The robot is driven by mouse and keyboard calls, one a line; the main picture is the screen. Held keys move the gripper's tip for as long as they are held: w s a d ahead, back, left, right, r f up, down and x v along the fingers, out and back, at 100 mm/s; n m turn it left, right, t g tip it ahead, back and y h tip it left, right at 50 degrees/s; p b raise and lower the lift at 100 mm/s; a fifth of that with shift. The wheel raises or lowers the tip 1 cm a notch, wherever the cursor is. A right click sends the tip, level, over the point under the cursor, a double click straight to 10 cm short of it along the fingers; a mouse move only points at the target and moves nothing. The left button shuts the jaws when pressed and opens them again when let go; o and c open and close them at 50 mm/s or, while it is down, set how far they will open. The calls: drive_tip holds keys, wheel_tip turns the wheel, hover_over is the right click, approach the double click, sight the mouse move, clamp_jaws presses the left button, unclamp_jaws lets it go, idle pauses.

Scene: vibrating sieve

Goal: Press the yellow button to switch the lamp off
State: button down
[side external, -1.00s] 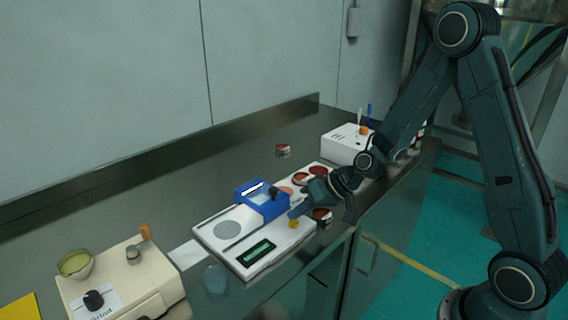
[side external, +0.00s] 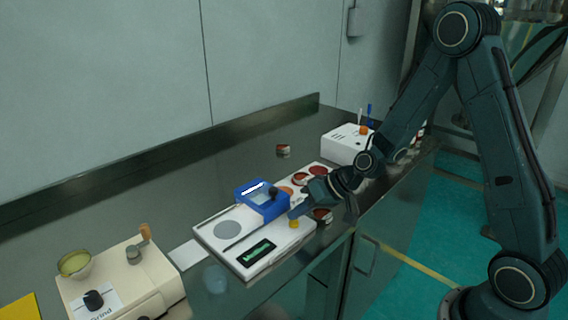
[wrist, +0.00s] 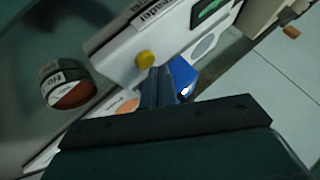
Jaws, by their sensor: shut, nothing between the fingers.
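The yellow button (side external: 293,224) is on the front edge of the white panel (side external: 215,240), right of its small display (side external: 257,252). It also shows in the wrist view (wrist: 145,60). My gripper (side external: 294,213) is shut and empty, its tips just above and behind the button in the side view. In the wrist view my gripper's tips (wrist: 156,72) are right beside the button. I cannot tell whether they touch it. The display is dark with green marks. No lamp can be made out for certain.
A blue device (side external: 262,198) stands on the panel close behind my gripper. Round reddish dishes (side external: 318,170) and a labelled jar (side external: 322,215) are near it. A cream grinder box (side external: 130,280) is at the left, a white box (side external: 345,145) at the back. The rear counter is mostly clear.

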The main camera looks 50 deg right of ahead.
drive_tip(key=shift+f, duration=0.15)
drive_tip(key=shift+f, duration=0.3)
idle(0.5)
drive_tip(key=shift+r, duration=0.45)
idle(0.4)
drive_tip(key=shift+r, duration=3.05)
